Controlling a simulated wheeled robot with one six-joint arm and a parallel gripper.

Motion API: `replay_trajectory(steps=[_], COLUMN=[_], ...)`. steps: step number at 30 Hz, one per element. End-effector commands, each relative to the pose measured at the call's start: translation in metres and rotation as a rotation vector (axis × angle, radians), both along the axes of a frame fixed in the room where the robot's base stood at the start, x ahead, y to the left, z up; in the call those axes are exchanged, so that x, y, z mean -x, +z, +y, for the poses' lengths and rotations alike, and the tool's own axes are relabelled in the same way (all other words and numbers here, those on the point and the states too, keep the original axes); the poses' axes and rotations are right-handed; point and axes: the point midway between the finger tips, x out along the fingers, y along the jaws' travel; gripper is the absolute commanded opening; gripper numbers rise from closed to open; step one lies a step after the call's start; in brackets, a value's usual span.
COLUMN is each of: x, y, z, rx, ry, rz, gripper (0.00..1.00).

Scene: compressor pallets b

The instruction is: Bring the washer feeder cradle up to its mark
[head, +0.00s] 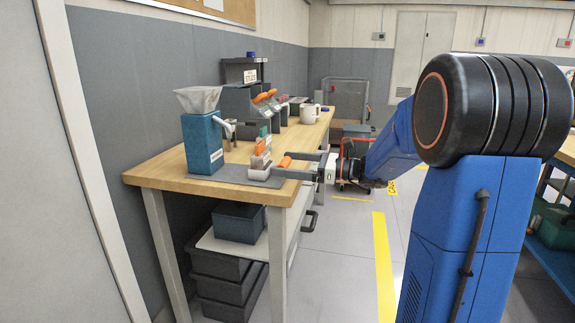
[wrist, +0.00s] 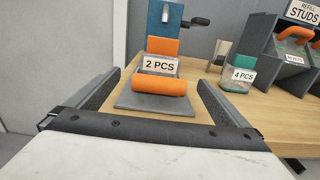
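The washer feeder (head: 203,143) is a blue box with a pale funnel on top and a crank at its side; its lower body also shows in the wrist view (wrist: 156,20). The cradle (head: 259,169) sits in front of it on a grey mat (wrist: 150,108). It has a "2 PCS" label (wrist: 160,66), an orange piece behind the label and an orange handle (wrist: 160,86). My gripper (head: 281,163) is open, its fingers on either side of the handle with gaps, not closed on it. Whether washers lie in the cradle, I cannot tell.
Dark "STUDS" bins with orange handles (wrist: 296,40) and a white mug (head: 308,114) stand farther along the wooden bench (head: 163,178). Dark totes (head: 238,222) sit below.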

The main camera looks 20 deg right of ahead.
Motion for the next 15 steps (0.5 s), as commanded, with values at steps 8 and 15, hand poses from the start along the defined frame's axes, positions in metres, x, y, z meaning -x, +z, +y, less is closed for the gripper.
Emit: replay_trajectory(steps=[8, 15], x=[0.001, 0.017], y=[0.000, 0.000], z=[-0.002, -0.024], rx=[0.000, 0.000], ry=[0.001, -0.001], rz=[0.000, 0.000], gripper=[1.00, 1.00])
